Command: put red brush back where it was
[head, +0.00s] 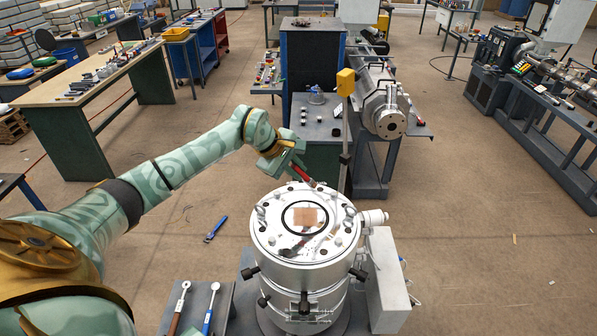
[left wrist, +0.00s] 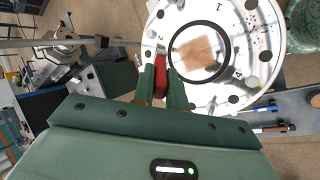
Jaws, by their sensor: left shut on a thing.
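My left gripper (head: 296,166) is shut on the red brush (head: 305,177), just above the back edge of the round metal extruder head (head: 268,243). In the left wrist view the red brush (left wrist: 160,72) sits between the two green fingers (left wrist: 164,84), and the extruder head (left wrist: 235,95) lies beyond them. I cannot tell whether the brush's tip touches the metal. A brown square patch (head: 306,217) lies in the middle of the head's top. My right gripper does not show.
A thin upright pole with a yellow box (head: 346,82) stands just behind the extruder head. A small grey table (head: 190,308) with two long-handled tools is at the front left. A dark cabinet (head: 312,60) and an extruder barrel (head: 388,120) stand behind. A blue wrench (head: 215,229) lies on the floor.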

